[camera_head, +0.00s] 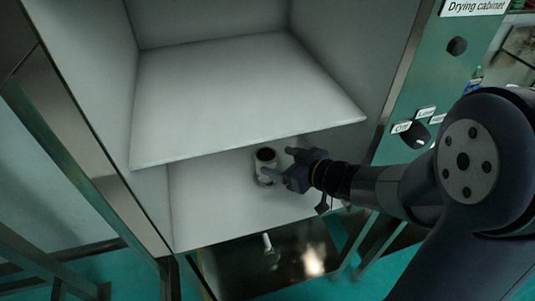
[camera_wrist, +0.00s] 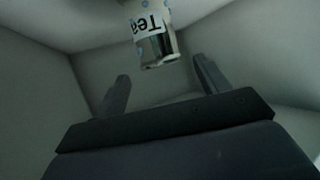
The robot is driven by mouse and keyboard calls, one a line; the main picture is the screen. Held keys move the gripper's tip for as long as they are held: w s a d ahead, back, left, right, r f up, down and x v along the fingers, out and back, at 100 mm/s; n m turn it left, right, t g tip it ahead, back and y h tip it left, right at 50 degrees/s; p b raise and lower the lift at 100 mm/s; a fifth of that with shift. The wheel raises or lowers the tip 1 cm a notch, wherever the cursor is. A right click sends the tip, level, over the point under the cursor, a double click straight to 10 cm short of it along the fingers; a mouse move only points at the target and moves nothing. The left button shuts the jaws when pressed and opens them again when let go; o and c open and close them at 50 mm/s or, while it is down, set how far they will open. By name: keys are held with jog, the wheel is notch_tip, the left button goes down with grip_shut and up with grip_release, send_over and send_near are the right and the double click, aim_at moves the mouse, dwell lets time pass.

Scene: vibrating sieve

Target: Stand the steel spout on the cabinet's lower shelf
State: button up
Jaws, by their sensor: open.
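The steel spout (camera_head: 265,166) stands upright on the cabinet's lower shelf (camera_head: 215,215), with its dark round opening facing up. In the wrist view, the shiny spout (camera_wrist: 158,48) has a pale label with the letters "Tea", shown upside down. My gripper (camera_head: 278,162) reaches in from the right, under the upper shelf. Its two fingers are open, and no object is clamped between them. In the wrist view, the spout is just beyond the gap between the fingertips (camera_wrist: 160,68). Whether a finger touches it I cannot tell.
The upper shelf (camera_head: 235,95) overhangs the lower shelf close above my gripper. The cabinet's side wall (camera_head: 90,95) bounds it on the left. A control panel (camera_head: 425,85) with knobs is at right. The lower shelf is bare left of the spout.

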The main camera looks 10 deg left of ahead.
jog(key=shift+p+v, duration=0.3)
jog(key=shift+v, duration=1.8)
